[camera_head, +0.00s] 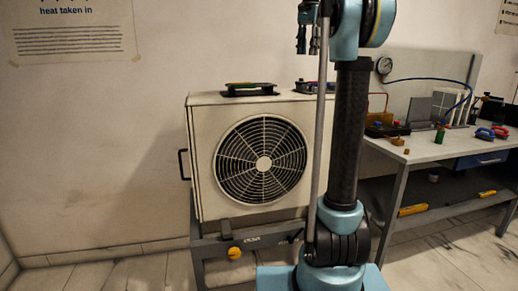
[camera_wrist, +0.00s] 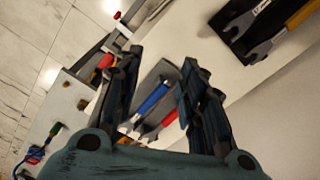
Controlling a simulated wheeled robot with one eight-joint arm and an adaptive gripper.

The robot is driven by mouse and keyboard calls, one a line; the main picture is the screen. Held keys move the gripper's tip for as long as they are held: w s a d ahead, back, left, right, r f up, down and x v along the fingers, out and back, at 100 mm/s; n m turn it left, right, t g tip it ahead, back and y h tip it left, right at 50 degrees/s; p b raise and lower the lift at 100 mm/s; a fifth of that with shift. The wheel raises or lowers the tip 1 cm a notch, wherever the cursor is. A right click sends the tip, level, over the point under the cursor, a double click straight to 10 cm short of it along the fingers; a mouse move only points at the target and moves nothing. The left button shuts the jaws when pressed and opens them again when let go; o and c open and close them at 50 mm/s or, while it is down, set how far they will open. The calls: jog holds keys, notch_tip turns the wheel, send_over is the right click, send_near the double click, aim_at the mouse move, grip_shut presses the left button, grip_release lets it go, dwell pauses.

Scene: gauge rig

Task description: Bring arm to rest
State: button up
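My arm stands upright in the head view, right of the fan unit (camera_head: 225,165). My gripper (camera_head: 308,42) is at the top of that view, pointing down above the unit's right end. In the wrist view my gripper (camera_wrist: 160,72) has its two fingers spread apart with nothing held between them. Behind the gap lies a grey tray (camera_wrist: 170,70) with a blue-handled tool (camera_wrist: 152,100) and a red-handled tool (camera_wrist: 165,122), apparently below the fingers and not touched. The fingers hide part of the tray.
A dark tray (camera_wrist: 238,42) holds a wrench and an orange-handled tool in the wrist view. A workbench (camera_head: 425,150) with a gauge (camera_head: 384,65), a blue hose (camera_head: 435,79) and small items stands right of my arm. Floor at the left front is clear.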

jog(key=s+f+n, duration=0.3)
jog(key=s+f, duration=0.8)
jog(key=f, duration=0.6)
jog(key=s+f+n+t, duration=0.1)
jog(key=s+f+n, duration=0.2)
jog(key=s+f, duration=0.9)
jog(key=s+f+n, duration=0.3)
jog(key=s+f, duration=0.9)
jog(key=f, duration=1)
jog(key=shift+s+f+t, duration=0.15)
jog(key=shift+s+t, duration=0.05)
jog(key=shift+t, duration=0.2)
jog(key=shift+w+f, duration=0.2)
jog(key=shift+w, duration=0.25)
